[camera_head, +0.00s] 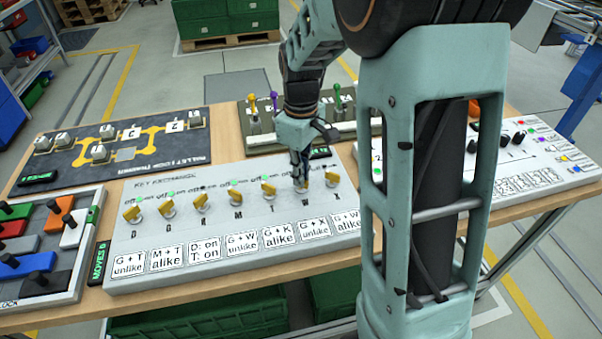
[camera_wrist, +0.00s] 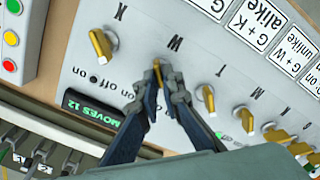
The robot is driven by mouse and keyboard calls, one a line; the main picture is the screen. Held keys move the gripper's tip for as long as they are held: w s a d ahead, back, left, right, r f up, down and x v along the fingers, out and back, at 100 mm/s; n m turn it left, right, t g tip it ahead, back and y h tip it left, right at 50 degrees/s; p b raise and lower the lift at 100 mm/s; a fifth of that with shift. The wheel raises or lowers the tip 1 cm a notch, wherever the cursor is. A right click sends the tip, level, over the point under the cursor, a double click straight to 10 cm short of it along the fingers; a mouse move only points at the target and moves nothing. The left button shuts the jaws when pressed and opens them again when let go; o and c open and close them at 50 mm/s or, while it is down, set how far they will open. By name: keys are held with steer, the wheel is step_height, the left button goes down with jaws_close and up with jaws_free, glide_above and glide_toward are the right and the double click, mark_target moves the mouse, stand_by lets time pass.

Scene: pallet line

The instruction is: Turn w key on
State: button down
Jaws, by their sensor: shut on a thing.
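The key exchange panel (camera_head: 245,222) is a pale board with a row of yellow keys lettered along their front. My gripper (camera_head: 301,184) reaches down to the W key, second from the right end of the row. In the wrist view my gripper (camera_wrist: 158,72) is shut on the yellow W key (camera_wrist: 157,66), just beside the letter W. Its fingers hide most of the key, its on/off marks and its lamp. The X key (camera_wrist: 102,44) stands beside it with a dark lamp. The T key (camera_wrist: 206,97) is on the other side, near a lit green lamp.
A display reading MOVES 12 (camera_wrist: 95,108) lies behind the keys. Rule cards (camera_head: 228,246) line the panel's front. A dark pallet board (camera_head: 110,150), a colored block tray (camera_head: 45,250), a lever box (camera_head: 262,122) and a knob panel (camera_head: 520,150) surround it closely.

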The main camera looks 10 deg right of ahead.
steer(key=shift+m, duration=0.3)
steer(key=m, duration=0.4)
steer(key=shift+r+m+p, duration=0.1)
steer(key=shift+m+p, duration=0.2)
steer(key=shift+p, duration=0.1)
steer(key=m, duration=0.4)
steer(key=shift+m+p, duration=0.3)
steer(key=shift+p, duration=0.1)
steer(key=m+p, duration=0.1)
steer(key=m, duration=0.3)
steer(key=shift+m, duration=0.3)
steer(key=shift+m+p, duration=0.3)
steer(key=shift+m, duration=1.3)
steer(key=c, duration=2.1)
jaws_free()
